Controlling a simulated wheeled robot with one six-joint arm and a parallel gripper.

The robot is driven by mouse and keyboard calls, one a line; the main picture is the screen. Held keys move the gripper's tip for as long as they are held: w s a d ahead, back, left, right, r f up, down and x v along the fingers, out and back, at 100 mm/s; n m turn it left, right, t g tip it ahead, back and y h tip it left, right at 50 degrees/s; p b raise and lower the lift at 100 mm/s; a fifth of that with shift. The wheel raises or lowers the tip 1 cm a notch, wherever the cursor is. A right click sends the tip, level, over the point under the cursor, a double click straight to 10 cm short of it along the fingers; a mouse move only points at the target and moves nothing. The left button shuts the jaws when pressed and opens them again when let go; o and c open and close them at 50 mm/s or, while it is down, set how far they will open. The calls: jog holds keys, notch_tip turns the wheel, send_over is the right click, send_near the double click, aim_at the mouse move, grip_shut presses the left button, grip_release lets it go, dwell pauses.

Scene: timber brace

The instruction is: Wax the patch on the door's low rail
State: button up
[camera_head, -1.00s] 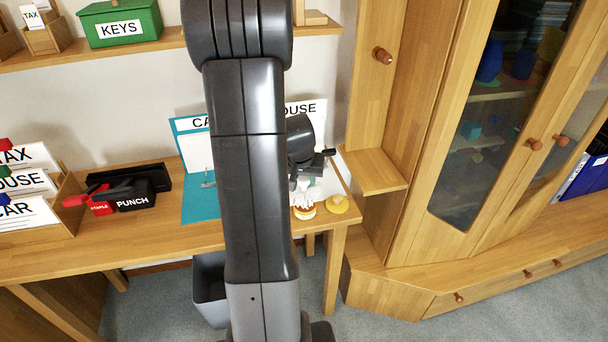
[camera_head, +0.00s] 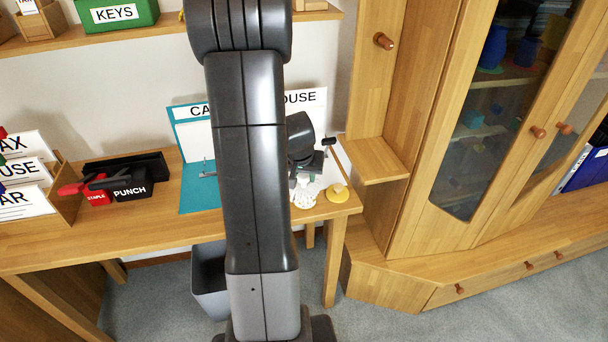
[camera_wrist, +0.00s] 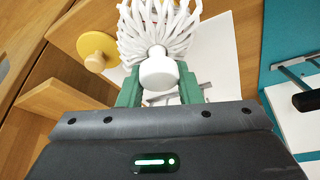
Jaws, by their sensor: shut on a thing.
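My gripper (camera_wrist: 160,88) has green fingers shut on the white knob of a mop-like applicator (camera_wrist: 160,25) with many white strands. In the head view my gripper (camera_head: 304,178) is over the right end of the desk, partly behind my arm, with the applicator (camera_head: 304,198) low at the desktop. I cannot tell whether its strands touch the surface. A yellow disc with a knob (camera_head: 338,194) lies just right of it. The glazed cabinet door (camera_head: 446,160) stands at the right, with its wooden low rail (camera_head: 440,228) below the glass. No patch can be made out there.
The desk (camera_head: 348,208) holds a teal folder (camera_head: 198,190), a punch (camera_head: 131,187) and a stapler (camera_head: 97,194). A small shelf (camera_head: 374,168) juts out between desk and door. A cabinet base (camera_head: 385,285) projects below the door. A bin (camera_head: 208,285) stands under the desk.

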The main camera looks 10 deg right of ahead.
jog(key=shift+f+b, duration=0.4)
jog(key=shift+b, duration=0.15)
dwell(1.6)
jog(key=shift+r, duration=0.15)
jog(key=shift+r+p, duration=2.45)
jog(key=shift+r, duration=1)
jog(key=w+a+f+n, duration=0.1)
jog(key=w+a+f, duration=0.1)
jog(key=a, duration=0.2)
jog(key=w+a+f+n+y+p, duration=0.1)
jog(key=w+a+f, duration=0.1)
jog(key=a, duration=0.3)
jog(key=w+a+f+n, duration=0.2)
jog(key=a+f, duration=0.1)
jog(key=a, duration=0.2)
jog(key=shift+w+a+y, duration=0.25)
jog(key=shift+w+y, duration=0.05)
jog(key=shift+w, duration=0.05)
jog(key=shift+s, duration=0.15)
